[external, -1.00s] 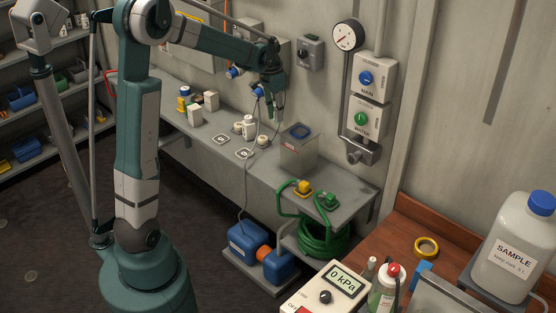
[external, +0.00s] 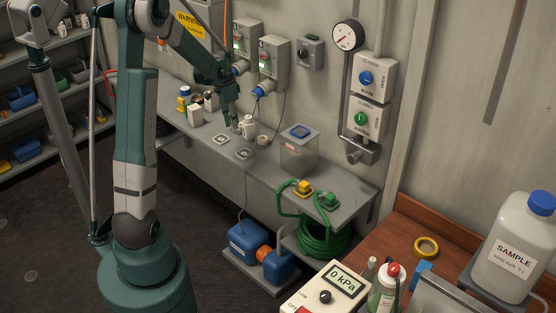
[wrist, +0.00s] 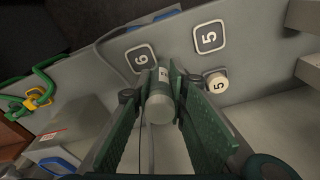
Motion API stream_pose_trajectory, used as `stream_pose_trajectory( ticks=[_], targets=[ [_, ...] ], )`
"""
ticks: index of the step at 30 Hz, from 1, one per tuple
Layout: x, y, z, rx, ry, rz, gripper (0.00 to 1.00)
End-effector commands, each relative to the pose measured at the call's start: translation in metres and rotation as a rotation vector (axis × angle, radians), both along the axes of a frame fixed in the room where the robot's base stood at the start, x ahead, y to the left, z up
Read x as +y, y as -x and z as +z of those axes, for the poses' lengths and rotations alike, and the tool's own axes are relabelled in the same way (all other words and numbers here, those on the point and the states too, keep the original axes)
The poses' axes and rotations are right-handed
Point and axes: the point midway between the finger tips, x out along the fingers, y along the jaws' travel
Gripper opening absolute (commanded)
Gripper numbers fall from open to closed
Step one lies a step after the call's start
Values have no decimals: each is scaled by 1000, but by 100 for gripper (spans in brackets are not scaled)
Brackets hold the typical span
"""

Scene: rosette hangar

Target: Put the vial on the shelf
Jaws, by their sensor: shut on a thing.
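The white vial (external: 248,126) is on or just above the grey bench, behind the numbered tags. It also shows in the wrist view (wrist: 160,106), upper end toward the camera, between my green fingers. My gripper (external: 238,122) points down and is shut on the vial, as the wrist view shows (wrist: 165,95). I cannot tell whether the vial's base touches the bench. A shelf unit (external: 40,105) with several bins stands at the far left, well away from my gripper.
A small jar marked 5 (wrist: 216,82) stands close beside the fingers. Flat tags 5 (wrist: 209,37) and 6 (wrist: 141,58) lie on the bench. A grey box (external: 299,155) stands to the right. White cartons (external: 195,116) stand to the left. A thin cable hangs nearby.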

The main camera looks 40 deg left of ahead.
Motion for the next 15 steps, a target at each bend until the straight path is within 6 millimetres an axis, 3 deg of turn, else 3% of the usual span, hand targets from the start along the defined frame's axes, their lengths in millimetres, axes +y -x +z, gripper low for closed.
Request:
stream_pose_trajectory(
  ticks=[15],
  targets=[
    [10,5,-8,0,0,-33,8]
  ],
)
